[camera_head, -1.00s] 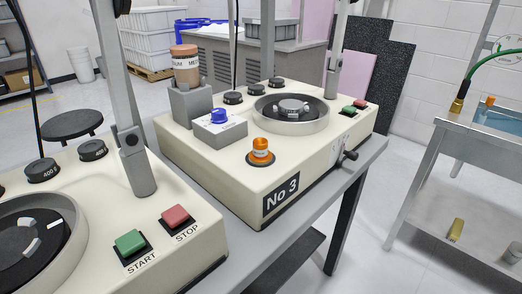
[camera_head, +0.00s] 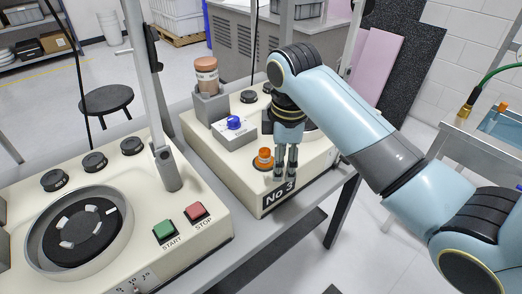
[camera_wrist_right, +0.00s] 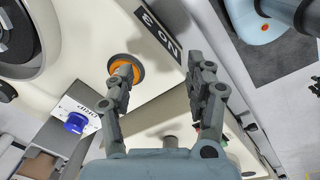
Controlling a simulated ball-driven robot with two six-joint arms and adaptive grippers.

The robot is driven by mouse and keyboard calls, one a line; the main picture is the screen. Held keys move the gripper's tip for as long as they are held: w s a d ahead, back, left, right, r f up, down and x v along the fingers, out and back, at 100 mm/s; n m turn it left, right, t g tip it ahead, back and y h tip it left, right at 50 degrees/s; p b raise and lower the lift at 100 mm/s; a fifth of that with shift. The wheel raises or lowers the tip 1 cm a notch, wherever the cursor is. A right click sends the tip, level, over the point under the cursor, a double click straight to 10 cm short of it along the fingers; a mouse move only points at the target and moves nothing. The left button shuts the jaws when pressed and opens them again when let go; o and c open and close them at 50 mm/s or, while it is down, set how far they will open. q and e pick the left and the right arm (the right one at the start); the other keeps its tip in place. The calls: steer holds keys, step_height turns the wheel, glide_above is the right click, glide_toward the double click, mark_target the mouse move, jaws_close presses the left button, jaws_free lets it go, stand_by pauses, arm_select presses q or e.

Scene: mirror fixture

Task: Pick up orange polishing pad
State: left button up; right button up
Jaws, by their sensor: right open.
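An orange stepped piece (camera_head: 265,157) with a pale label sits on a dark round base at the front of the machine marked No 3. I cannot confirm from its shape that it is the polishing pad. In the right wrist view the orange piece (camera_wrist_right: 124,66) is partly covered by one finger. My right gripper (camera_head: 285,176) is open and empty, pointing down just to the right of the orange piece. In the wrist view the right gripper (camera_wrist_right: 162,68) has its fingers apart; contact cannot be told. My left gripper is not in view.
A grey box with a blue knob (camera_head: 234,123) and a brown-lidded jar (camera_head: 206,76) stand behind. A nearer machine has a START button (camera_head: 164,231) and a STOP button (camera_head: 195,212). A metal sink table (camera_head: 455,135) with another small orange item (camera_head: 503,106) stands at right.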

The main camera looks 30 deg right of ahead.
steer(key=w+r+n+g, duration=0.1)
steer(key=w+r+n, duration=0.4)
steer(key=w+r, duration=0.2)
glide_above(265, 154)
step_height(265, 154, down, 4)
steer(key=shift+s+f+p, duration=0.1)
steer(key=shift+f+p, duration=0.15)
steer(key=shift+p, duration=0.2)
steer(key=f, duration=0.6)
steer(key=shift+w+p, duration=0.2)
steer(key=shift+p, duration=0.15)
jaws_close()
